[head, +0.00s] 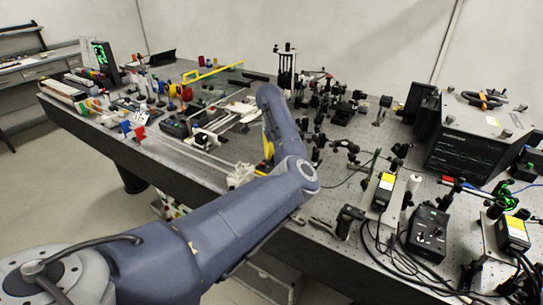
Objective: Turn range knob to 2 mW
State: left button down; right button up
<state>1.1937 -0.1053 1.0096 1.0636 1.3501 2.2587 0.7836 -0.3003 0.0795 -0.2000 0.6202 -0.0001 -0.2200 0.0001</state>
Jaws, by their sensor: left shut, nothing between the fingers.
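My left arm crosses the middle of the head view and bends back over the bench. Its gripper (203,139) appears as a small dark and pale shape low over the bench, near a dark box (175,126); it is shut and empty. The box is just left of the gripper. No range knob or 2 mW mark can be made out at this size. A black control box (428,232) with small controls on its face stands at the right front, well away from the gripper. My right gripper is not in view.
The optical bench (335,258) is crowded with posts and mounts. Coloured optics (175,92) stand at the left behind the dark box. A large black instrument (470,140) fills the right back. Loose cables lie at the right front. A pale rail (187,153) runs in front of the gripper.

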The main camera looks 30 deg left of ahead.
pick_arm(q)
jog(key=c, duration=1.6)
grip_release()
jog(key=shift+r, duration=6.05)
